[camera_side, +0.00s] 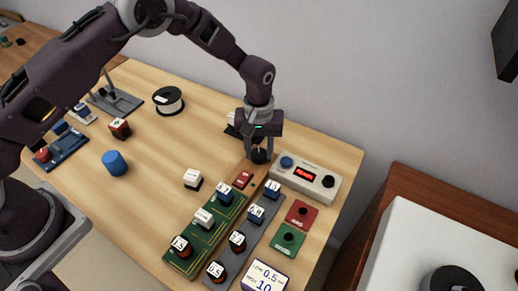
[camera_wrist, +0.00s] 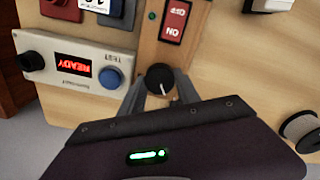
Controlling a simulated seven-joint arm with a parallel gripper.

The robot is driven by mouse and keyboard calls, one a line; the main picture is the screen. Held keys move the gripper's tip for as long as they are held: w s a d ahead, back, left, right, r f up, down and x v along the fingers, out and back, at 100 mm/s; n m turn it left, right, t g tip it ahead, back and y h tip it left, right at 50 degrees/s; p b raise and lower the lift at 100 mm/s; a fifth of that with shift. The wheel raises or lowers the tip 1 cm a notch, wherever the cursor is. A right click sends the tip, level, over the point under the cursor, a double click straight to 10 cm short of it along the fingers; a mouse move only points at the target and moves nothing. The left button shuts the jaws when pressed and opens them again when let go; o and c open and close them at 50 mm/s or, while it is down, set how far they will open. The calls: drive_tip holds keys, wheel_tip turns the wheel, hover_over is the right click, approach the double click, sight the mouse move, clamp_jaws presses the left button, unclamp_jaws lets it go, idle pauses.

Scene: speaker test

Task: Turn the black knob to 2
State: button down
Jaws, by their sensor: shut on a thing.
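The black knob (camera_wrist: 160,77) sits on a wooden strip, at the end beyond a red ON/OFF switch (camera_wrist: 175,20). A white pointer line on the knob shows in the wrist view, slanting toward the lower right there. The knob also shows in the side view (camera_side: 259,157), partly hidden by my fingers. My gripper (camera_side: 258,154) points down over it, with one finger on each side, shut on the knob. In the wrist view my gripper (camera_wrist: 160,88) covers the area below the knob. I cannot read any number marks around it.
A white tester box (camera_side: 304,178) with a lit red display, a blue button and a black knob stands close on the right. A blue cylinder (camera_side: 115,163) and a spool (camera_side: 168,101) stand left.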

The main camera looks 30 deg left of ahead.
sight(259, 153)
drive_tip(key=m, duration=0.6)
idle(0.6)
drive_tip(key=c, duration=1.1)
unclamp_jaws()
drive_tip(key=shift+c, duration=0.2)
wheel_tip(259, 153, up, 7)
drive_tip(key=shift+r, duration=0.1)
